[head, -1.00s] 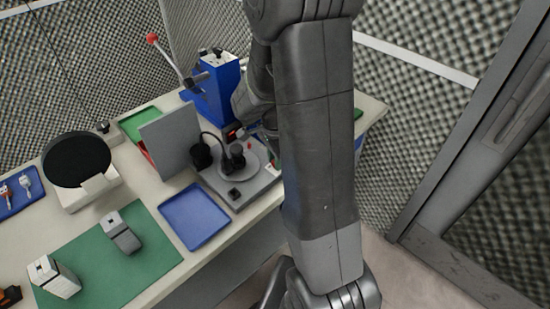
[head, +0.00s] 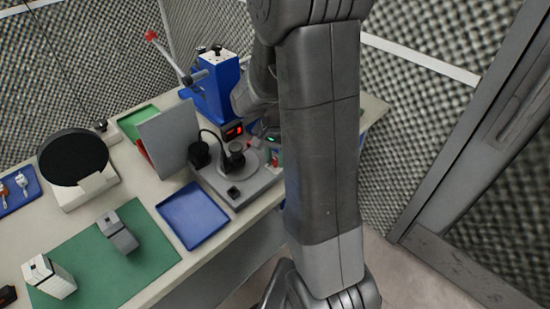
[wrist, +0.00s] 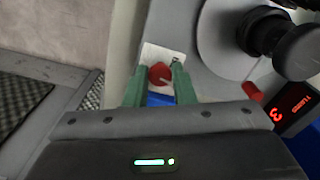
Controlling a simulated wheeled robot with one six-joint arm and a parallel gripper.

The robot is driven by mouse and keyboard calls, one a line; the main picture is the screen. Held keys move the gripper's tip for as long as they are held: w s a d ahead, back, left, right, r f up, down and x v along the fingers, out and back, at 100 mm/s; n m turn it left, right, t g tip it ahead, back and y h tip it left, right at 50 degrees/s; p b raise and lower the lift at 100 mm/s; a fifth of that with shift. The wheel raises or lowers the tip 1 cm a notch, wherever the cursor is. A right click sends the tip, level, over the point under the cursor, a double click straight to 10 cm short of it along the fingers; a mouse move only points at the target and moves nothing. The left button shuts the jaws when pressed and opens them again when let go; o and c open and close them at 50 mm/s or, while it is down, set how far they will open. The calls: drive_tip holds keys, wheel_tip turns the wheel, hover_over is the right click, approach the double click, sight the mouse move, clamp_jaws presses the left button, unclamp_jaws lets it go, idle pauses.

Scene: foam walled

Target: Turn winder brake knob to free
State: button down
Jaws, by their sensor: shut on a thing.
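The winder (head: 208,178) is a grey base on the bench with a round plate and black posts. In the wrist view, its red brake knob (wrist: 160,76) sits on a white label plate (wrist: 152,52) near the base's edge. My gripper (wrist: 157,73) has its green fingers shut on the knob, one on each side. The label's markings are mostly hidden or too small to read. In the head view my gripper (head: 274,153) is at the right side of the winder, partly behind my arm, and the knob is hidden there.
A red digital display (wrist: 293,107) and a small red peg (wrist: 252,91) are right of my gripper. A blue press (head: 218,90) stands behind the winder. A grey panel (head: 168,135) and an empty blue tray (head: 193,215) are to the left.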

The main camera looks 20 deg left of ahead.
sight(276, 160)
drive_tip(key=n, duration=0.5)
drive_tip(key=shift+n+b, duration=0.3)
drive_tip(key=shift+b, duration=0.1)
drive_tip(key=n, duration=0.5)
drive_tip(key=shift+n, duration=0.3)
drive_tip(key=c, duration=1.2)
unclamp_jaws()
wheel_tip(276, 160, up, 14)
drive_tip(key=shift+d+f, duration=0.1)
drive_tip(key=shift+f, duration=0.1)
